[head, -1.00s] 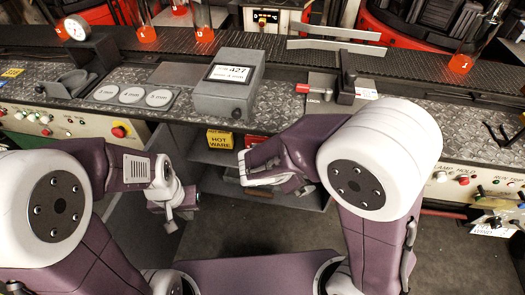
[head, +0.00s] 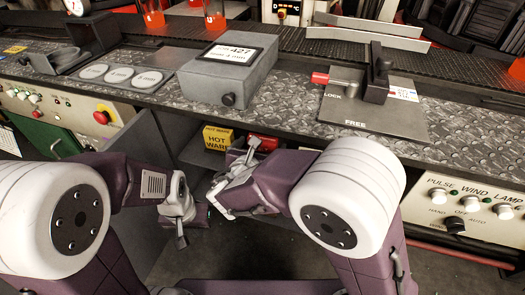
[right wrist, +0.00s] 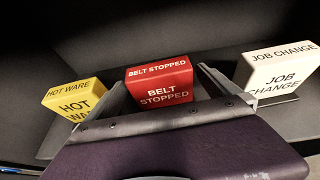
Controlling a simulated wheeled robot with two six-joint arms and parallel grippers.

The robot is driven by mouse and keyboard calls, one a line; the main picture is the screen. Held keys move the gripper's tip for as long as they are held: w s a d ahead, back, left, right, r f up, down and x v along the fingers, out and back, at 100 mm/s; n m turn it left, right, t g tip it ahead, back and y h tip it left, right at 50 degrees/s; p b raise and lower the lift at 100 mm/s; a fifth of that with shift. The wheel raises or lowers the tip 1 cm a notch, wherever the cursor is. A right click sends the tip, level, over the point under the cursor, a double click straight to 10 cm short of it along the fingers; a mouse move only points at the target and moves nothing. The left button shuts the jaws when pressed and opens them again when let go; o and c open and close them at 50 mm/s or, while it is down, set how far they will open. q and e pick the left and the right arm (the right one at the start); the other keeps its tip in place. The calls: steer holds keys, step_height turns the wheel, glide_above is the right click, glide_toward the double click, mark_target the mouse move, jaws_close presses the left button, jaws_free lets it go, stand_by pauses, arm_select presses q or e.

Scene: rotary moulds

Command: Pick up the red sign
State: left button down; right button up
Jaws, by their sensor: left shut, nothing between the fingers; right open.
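The red sign (right wrist: 160,82), a block lettered BELT STOPPED, stands upright in the right wrist view, between a yellow sign and a white sign. In the head view the red sign (head: 262,143) is partly hidden behind my right gripper. My right gripper (head: 222,188) is open and empty in front of the shelf. In the right wrist view the fingers of the right gripper (right wrist: 160,88) spread to either side of the red sign; I cannot tell whether they touch it. My left gripper (head: 180,238) is shut and empty, low and left of the right one.
A yellow HOT WARE sign (head: 217,138) stands left of the red one. A white JOB CHANGE sign (right wrist: 278,72) stands to its right. The bench (head: 290,120) overhangs the shelf and carries a grey display box (head: 225,80) and a LOCK/FREE lever plate (head: 370,115).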

mark_target(265, 139)
steer(key=x, duration=0.1)
steer(key=b+x, duration=0.1)
steer(key=x, duration=0.1)
steer(key=shift+w+d+f, duration=0.1)
steer(key=shift+w+f, duration=0.05)
steer(key=shift+f, duration=0.3)
steer(key=shift+w+d, duration=0.1)
steer(key=shift+w, duration=0.25)
arm_select(q)
step_height(265, 139, down, 2)
steer(key=shift+f, duration=0.1)
